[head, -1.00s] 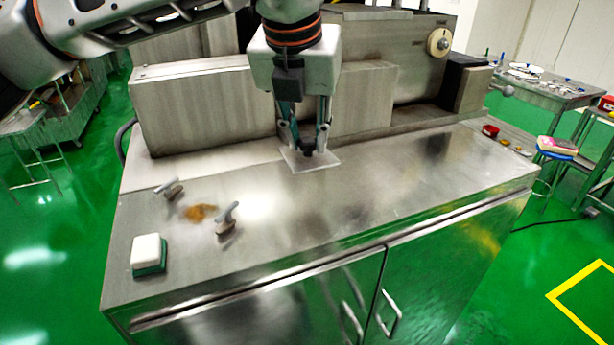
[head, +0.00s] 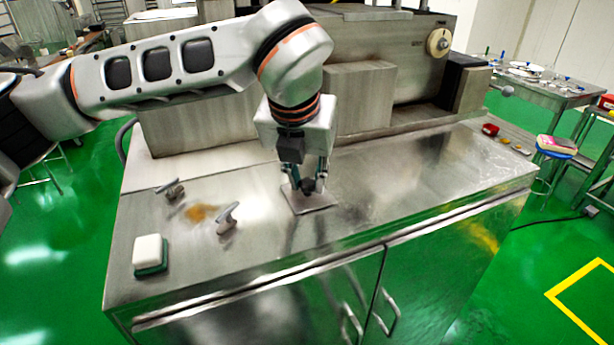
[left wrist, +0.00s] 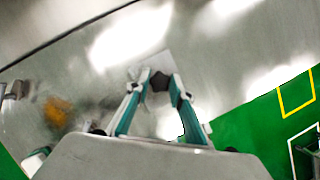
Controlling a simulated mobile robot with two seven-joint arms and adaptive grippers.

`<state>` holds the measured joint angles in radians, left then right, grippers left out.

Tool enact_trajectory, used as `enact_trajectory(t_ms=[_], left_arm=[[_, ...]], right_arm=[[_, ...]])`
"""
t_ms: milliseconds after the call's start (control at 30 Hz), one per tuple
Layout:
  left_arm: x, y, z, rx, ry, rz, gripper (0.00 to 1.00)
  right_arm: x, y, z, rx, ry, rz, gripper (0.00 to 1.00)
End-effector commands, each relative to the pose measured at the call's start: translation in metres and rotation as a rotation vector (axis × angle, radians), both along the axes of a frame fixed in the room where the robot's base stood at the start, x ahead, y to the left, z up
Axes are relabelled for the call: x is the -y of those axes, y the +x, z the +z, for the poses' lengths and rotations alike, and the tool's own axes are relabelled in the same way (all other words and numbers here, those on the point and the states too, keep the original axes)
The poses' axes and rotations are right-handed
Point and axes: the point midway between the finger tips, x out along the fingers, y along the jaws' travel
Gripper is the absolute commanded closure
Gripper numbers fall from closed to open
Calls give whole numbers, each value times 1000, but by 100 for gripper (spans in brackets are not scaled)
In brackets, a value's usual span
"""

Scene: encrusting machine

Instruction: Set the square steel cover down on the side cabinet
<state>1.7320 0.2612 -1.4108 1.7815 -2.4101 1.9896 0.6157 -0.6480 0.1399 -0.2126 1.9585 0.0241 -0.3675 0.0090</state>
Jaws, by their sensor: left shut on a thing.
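The square steel cover (head: 318,207) is a thin flat plate with a dark knob. My left gripper (head: 308,186) points down and is shut on the cover's knob. The cover hangs flat, close over the steel top of the side cabinet (head: 400,205), near the middle; I cannot tell if it touches. My right gripper is not in view.
On the cabinet's left side are two grey-handled pieces (head: 227,218), (head: 172,190), a brown stain (head: 200,213) and a white and green sponge (head: 150,254). Steel machine housing (head: 360,105) stands behind. Small red and yellow items (head: 491,130) lie at the right end. The right half of the top is mostly clear.

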Motion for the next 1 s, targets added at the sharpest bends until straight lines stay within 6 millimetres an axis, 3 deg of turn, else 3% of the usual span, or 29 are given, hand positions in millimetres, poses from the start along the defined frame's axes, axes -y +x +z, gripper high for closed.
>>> enact_trajectory(t_ms=[67, 100, 133, 600, 767, 1000], left_arm=[[0, 0, -3, 1, 0, 0, 100], [0, 0, -2, -1, 0, 0, 70], [0, 0, -2, -1, 0, 0, 62], [0, 0, 3, 0, 0, 0, 61], [-2, -9, 25, 4, 0, 0, 61], [-7, -28, 73, 4, 0, 1, 61]], right_arm=[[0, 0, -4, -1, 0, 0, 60], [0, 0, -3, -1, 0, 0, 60], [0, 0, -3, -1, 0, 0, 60], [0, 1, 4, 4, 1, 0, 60], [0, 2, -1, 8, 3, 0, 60], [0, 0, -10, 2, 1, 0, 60]])
